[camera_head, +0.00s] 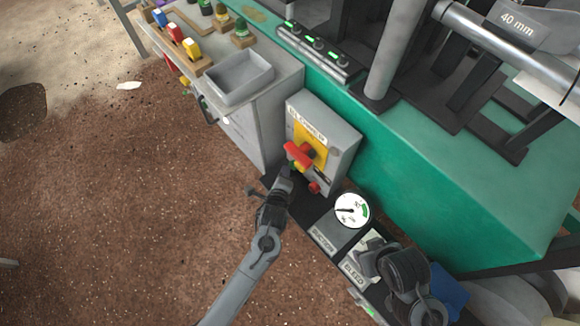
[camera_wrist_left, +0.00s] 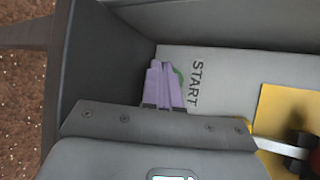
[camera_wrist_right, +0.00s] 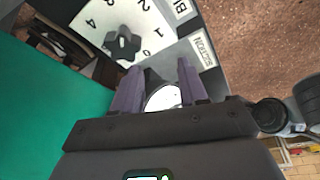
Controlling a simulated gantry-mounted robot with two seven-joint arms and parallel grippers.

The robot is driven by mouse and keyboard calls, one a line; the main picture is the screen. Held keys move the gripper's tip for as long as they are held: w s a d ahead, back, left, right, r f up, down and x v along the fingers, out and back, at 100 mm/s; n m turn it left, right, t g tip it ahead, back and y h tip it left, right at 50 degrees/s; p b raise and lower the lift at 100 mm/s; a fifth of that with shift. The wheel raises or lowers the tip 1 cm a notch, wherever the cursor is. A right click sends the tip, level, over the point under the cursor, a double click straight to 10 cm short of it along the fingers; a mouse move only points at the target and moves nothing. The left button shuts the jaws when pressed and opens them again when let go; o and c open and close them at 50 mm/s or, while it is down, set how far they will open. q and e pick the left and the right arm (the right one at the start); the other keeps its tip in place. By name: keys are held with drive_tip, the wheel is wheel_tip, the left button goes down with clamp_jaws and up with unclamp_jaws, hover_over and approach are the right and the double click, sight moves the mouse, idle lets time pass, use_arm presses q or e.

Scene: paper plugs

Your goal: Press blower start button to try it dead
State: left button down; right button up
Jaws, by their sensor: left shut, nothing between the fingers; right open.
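The grey blower box (camera_head: 345,135) has a yellow plate and a red handle (camera_head: 298,153) on its front. My left gripper (camera_head: 287,177) is at the box's lower left, below the handle. In the left wrist view its purple fingers (camera_wrist_left: 164,66) are together and empty, at the START label (camera_wrist_left: 196,82). A green edge of the start button (camera_wrist_left: 178,73) shows beside the fingertips; the fingers hide the rest. I cannot tell whether they touch it. My right gripper's fingers (camera_wrist_right: 156,88) are apart and empty, with a round white gauge (camera_wrist_right: 163,97) in sight between them.
The gauge (camera_head: 351,210) stands right of and below the box. A numbered plate with a dark knob (camera_wrist_right: 122,44) shows in the right wrist view. A grey tray (camera_head: 240,78) sits on the bench beyond the box. The green machine side (camera_head: 430,170) bounds the right; brown floor lies left.

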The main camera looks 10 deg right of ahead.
use_arm(q)
drive_tip(key=shift+w+d, duration=0.1)
drive_tip(key=shift+d, duration=0.05)
use_arm(e)
drive_tip(key=shift+d+r, duration=0.1)
idle(0.4)
use_arm(q)
drive_tip(key=shift+s+a+r+p, duration=0.15)
drive_tip(key=shift+s+a+p, duration=0.2)
drive_tip(key=shift+p, duration=0.35)
drive_tip(key=shift+s+a+p, duration=0.1)
drive_tip(key=shift+a+p, duration=0.2)
drive_tip(key=shift+a, duration=0.1)
use_arm(e)
drive_tip(key=shift+r, duration=0.9)
